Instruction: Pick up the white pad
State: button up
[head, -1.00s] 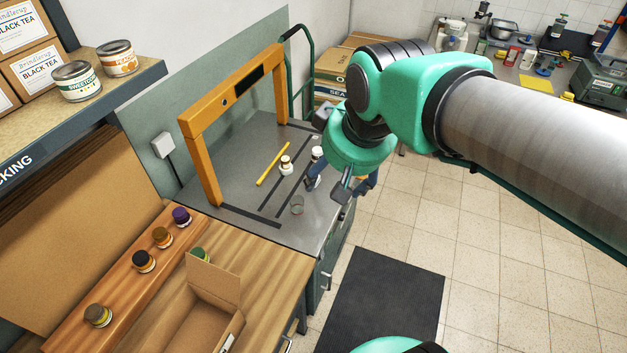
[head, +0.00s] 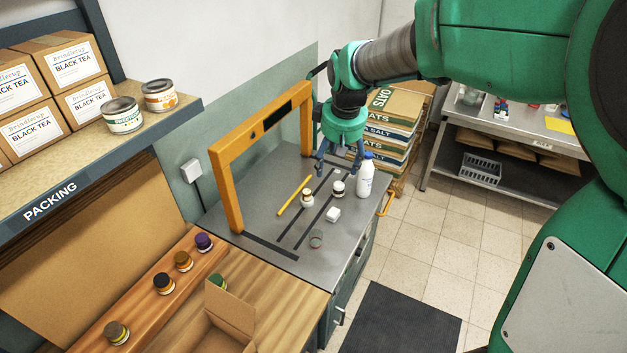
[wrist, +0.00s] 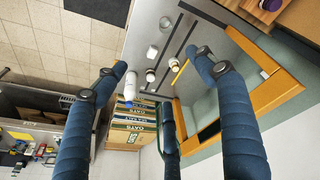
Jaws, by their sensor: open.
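The white pad (head: 333,214) is a small white block lying flat on the grey bench top, between a dark-lidded jar and a clear glass. It also shows in the wrist view (wrist: 152,52). My gripper (head: 339,168) hangs above the far part of the bench, fingers pointing down. It is open and empty, and is beyond the pad, not over it. In the wrist view its spread blue fingers (wrist: 162,80) frame the jars and bottle, with the pad between and ahead of them.
A yellow stick (head: 294,196) lies to the left. An orange arch (head: 227,185) spans the bench's left side. A cardboard box (head: 229,310) sits nearer.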

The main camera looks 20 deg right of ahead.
jog(key=w+d+f+n+g+p, duration=0.15)
jog(key=w+d+f, duration=0.25)
jog(key=w+f, duration=0.85)
jog(key=n+g+p, duration=0.2)
jog(key=n+p, duration=0.1)
jog(key=p, duration=0.1)
send_over(333, 212)
notch_tip(333, 212, down, 20)
jog(key=shift+w+d+f+t, duration=0.1)
jog(key=shift+d+f+t, duration=0.05)
jog(key=shift+t, duration=0.1)
jog(key=shift+f, duration=0.1)
jog(key=shift+f, duration=4.2)
jog(key=shift+f, duration=0.1)
jog(key=shift+f, duration=2.5)
jog(key=shift+c, duration=0.3)
